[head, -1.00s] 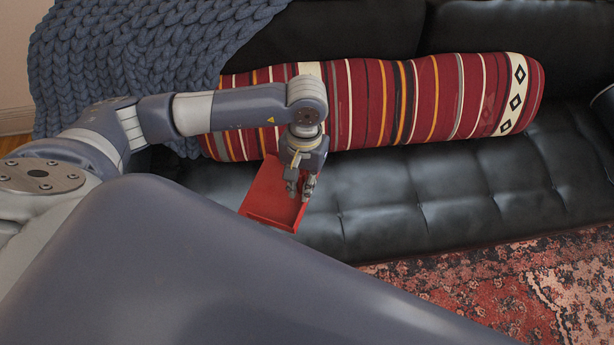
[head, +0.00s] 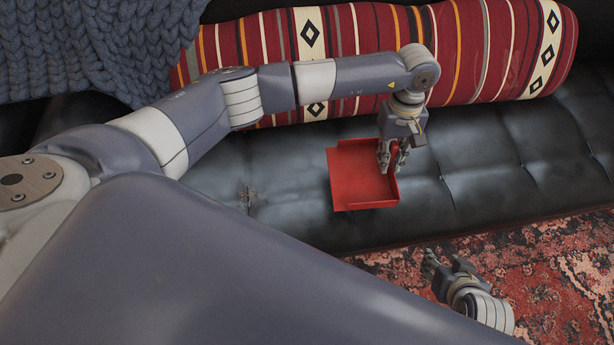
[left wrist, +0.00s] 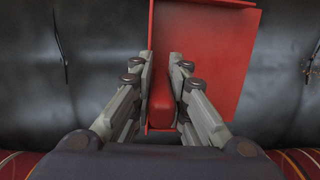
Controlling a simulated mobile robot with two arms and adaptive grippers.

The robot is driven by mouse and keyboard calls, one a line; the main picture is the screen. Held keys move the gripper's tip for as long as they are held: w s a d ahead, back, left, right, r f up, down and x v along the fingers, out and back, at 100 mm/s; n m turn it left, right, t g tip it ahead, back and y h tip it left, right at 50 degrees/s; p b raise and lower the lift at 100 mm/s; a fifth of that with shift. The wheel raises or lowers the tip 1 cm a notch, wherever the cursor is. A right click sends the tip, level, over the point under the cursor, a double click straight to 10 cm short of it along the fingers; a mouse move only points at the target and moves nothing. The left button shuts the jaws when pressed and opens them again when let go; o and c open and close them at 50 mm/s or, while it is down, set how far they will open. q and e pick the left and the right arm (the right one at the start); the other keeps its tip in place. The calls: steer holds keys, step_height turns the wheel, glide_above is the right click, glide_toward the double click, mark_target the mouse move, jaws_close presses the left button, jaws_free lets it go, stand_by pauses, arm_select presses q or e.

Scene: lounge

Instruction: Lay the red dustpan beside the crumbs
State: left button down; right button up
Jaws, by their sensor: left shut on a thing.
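The red dustpan (head: 361,176) is over the black sofa seat, its open pan turned to the left in the head view. My left gripper (head: 385,160) is shut on its handle. In the left wrist view the handle (left wrist: 161,108) sits between the two fingers, with the red pan (left wrist: 208,42) beyond. I cannot tell whether the pan touches the seat.
A striped red bolster (head: 470,50) lies along the back of the black sofa seat (head: 480,165). A blue knitted blanket (head: 90,45) hangs at the left. A patterned rug (head: 560,265) covers the floor in front. The seat right of the dustpan is clear.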

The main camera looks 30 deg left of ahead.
arm_select(q)
step_height(320, 180, down, 2)
steer(key=w+d+b, duration=0.2)
glide_toward(331, 173)
steer(key=shift+n, duration=0.4)
steer(key=f, duration=0.1)
steer(key=d+f, duration=0.1)
steer(key=f, duration=0.3)
steer(key=shift+s+d+f, duration=0.25)
steer(key=shift+s+d, duration=0.1)
steer(key=shift+d, duration=0.05)
steer(key=shift+s+a+f, duration=0.3)
steer(key=shift+a+f, duration=0.25)
steer(key=shift+f, duration=1.05)
steer(key=shift+w+f, duration=0.1)
steer(key=shift+f, duration=0.05)
arm_select(e)
steer(key=r, duration=0.2)
steer(key=w+r+t, duration=0.1)
steer(key=r+t, duration=0.1)
steer(key=r, duration=0.1)
steer(key=shift+w+a+r, duration=0.25)
steer(key=shift+a+r, duration=0.05)
arm_select(q)
steer(key=c, duration=1.6)
jaws_free()
steer(key=shift+o, duration=0.2)
arm_select(e)
steer(key=shift+w+r, duration=0.1)
